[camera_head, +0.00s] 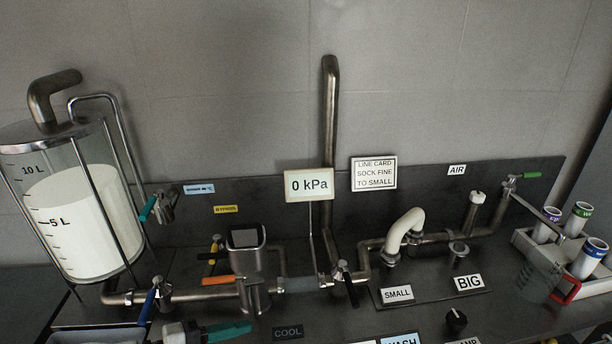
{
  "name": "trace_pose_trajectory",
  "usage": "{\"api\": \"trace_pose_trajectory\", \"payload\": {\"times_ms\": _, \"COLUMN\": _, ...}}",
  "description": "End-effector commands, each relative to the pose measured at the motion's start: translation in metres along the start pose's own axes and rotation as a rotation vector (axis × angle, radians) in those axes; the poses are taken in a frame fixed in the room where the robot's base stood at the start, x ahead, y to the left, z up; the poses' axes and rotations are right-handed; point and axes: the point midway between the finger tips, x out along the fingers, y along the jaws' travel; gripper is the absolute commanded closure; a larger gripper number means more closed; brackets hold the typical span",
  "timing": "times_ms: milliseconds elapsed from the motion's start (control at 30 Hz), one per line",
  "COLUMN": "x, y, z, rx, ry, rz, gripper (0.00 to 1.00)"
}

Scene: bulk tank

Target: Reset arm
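Neither my arm nor my gripper shows in the head view, so I cannot see its pose or whether it holds anything. The bench equipment is in plain view. A clear tank (85,215) on the left holds white liquid to a little below the 10 L mark. A pressure display (309,185) in the middle reads 0 kPa.
Pipes and coloured valve handles, such as the orange one (218,280), run along the bench. A white curved hose (404,232) stands behind the SMALL label (397,295).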

Motion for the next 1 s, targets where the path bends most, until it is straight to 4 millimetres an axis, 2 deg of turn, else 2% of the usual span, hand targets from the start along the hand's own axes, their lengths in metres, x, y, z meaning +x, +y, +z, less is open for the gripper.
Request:
{"api": "trace_pose_trajectory", "payload": {"times_ms": 267, "x": 0.067, "y": -0.025, "z": 0.003, "rx": 0.041, "ry": -0.018, "rz": -0.119, "gripper": 0.58}}
{"api": "trace_pose_trajectory", "payload": {"times_ms": 433, "x": 0.126, "y": -0.053, "z": 0.012, "rx": 0.089, "ry": -0.028, "rz": -0.234, "gripper": 0.58}}
{"api": "trace_pose_trajectory", "payload": {"times_ms": 533, "x": 0.175, "y": -0.080, "z": 0.026, "rx": 0.138, "ry": -0.038, "rz": -0.336, "gripper": 0.58}}
{"api": "trace_pose_trajectory", "payload": {"times_ms": 700, "x": 0.262, "y": -0.145, "z": 0.071, "rx": 0.271, "ry": -0.042, "rz": -0.561, "gripper": 0.58}}
{"api": "trace_pose_trajectory", "payload": {"times_ms": 800, "x": 0.297, "y": -0.184, "z": 0.104, "rx": 0.363, "ry": -0.036, "rz": -0.694, "gripper": 0.58}}
{"api": "trace_pose_trajectory", "payload": {"times_ms": 900, "x": 0.318, "y": -0.221, "z": 0.139, "rx": 0.464, "ry": -0.024, "rz": -0.822, "gripper": 0.58}}
{"api": "trace_pose_trajectory", "payload": {"times_ms": 1000, "x": 0.325, "y": -0.254, "z": 0.175, "rx": 0.572, "ry": -0.008, "rz": -0.946, "gripper": 0.58}}
